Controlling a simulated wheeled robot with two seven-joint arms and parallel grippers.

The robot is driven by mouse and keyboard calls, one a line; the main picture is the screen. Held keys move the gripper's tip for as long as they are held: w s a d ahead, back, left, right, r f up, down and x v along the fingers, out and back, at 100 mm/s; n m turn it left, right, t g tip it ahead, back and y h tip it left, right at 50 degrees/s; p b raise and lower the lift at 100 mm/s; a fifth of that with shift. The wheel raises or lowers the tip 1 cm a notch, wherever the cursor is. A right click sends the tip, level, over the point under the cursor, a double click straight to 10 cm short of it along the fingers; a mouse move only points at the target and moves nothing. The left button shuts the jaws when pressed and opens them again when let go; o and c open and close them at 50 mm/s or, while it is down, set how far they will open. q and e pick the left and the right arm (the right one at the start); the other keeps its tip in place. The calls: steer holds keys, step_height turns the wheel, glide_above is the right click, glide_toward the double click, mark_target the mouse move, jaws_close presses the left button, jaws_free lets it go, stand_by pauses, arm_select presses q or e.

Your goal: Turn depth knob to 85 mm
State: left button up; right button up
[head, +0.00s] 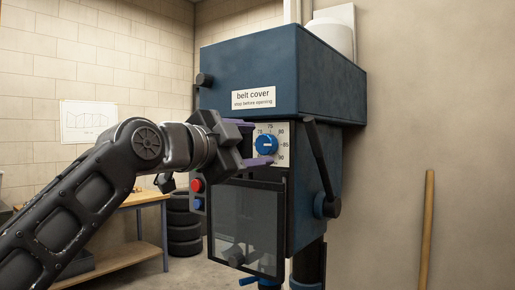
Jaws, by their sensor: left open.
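The blue depth knob (266,145) sits on a pale dial plate (281,138) on the front of the blue machine head. The dial carries numbers including 75, 80, 85 and 90, with 85 at the right. A short light mark shows on the knob and looks roughly level, but which end is the pointer cannot be told. My left gripper (258,146) is open at the dial, with purple fingers at the knob's upper left and lower edge. Whether they touch the knob cannot be told. My right gripper is not in view.
The belt cover (321,80) overhangs the dial. A red button (197,185) and a blue button (198,204) sit left of a clear guard (246,223). A dark lever (321,165) is at the right. A wooden bench (138,200) and stacked tyres (184,225) stand behind.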

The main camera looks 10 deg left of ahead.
arm_select(q)
steer(key=b+v, duration=0.1)
steer(key=v, duration=0.5)
stand_by(0.3)
